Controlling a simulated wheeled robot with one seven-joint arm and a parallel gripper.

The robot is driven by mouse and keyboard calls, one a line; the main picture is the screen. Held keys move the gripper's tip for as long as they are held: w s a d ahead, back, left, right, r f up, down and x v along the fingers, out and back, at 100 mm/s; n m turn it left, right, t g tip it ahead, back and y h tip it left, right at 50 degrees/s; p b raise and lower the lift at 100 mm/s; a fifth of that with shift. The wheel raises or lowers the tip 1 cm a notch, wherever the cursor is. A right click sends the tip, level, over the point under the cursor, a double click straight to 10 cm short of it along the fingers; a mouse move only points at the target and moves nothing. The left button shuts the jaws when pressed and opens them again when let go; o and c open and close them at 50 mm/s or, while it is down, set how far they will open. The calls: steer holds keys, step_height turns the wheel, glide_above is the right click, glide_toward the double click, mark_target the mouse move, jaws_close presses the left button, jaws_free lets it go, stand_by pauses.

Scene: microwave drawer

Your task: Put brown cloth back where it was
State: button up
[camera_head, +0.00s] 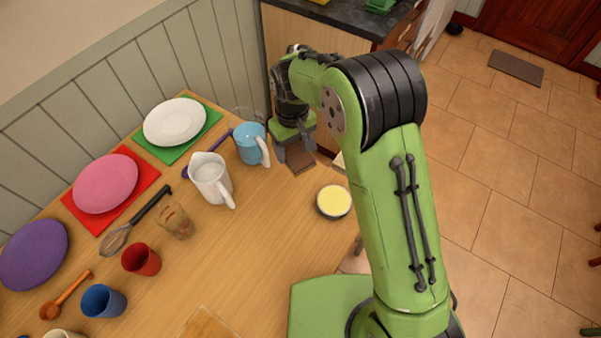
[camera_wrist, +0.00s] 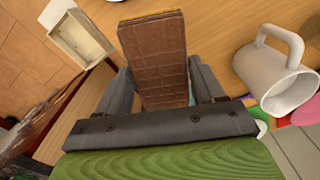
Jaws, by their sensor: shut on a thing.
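The brown cloth (camera_wrist: 153,52) is a stiff-looking folded slab with a grid pattern, in the wrist view between the two fingers of my gripper (camera_wrist: 161,84). My gripper is shut on it. In the head view my gripper (camera_head: 294,140) points down near the table's far right edge, with the brown cloth (camera_head: 299,159) under it. I cannot tell whether the cloth touches the table. A small open cream box or drawer (camera_wrist: 78,42) shows at upper left in the wrist view. In the head view my arm hides most of that area.
A blue mug (camera_head: 249,143) stands just left of my gripper, with a white pitcher (camera_head: 210,178) nearer. A bowl with yellow contents (camera_head: 334,201) sits close to the right edge. Plates, cups and utensils fill the table's left side. A counter (camera_head: 345,22) stands behind.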

step_height(320, 180, down, 13)
steer(key=shift+f+b, duration=0.1)
steer(key=shift+b, duration=1.05)
steer(key=o, duration=1)
step_height(320, 180, up, 12)
steer(key=p, duration=0.2)
steer(key=shift+r+p, duration=0.25)
steer(key=shift+p, duration=0.1)
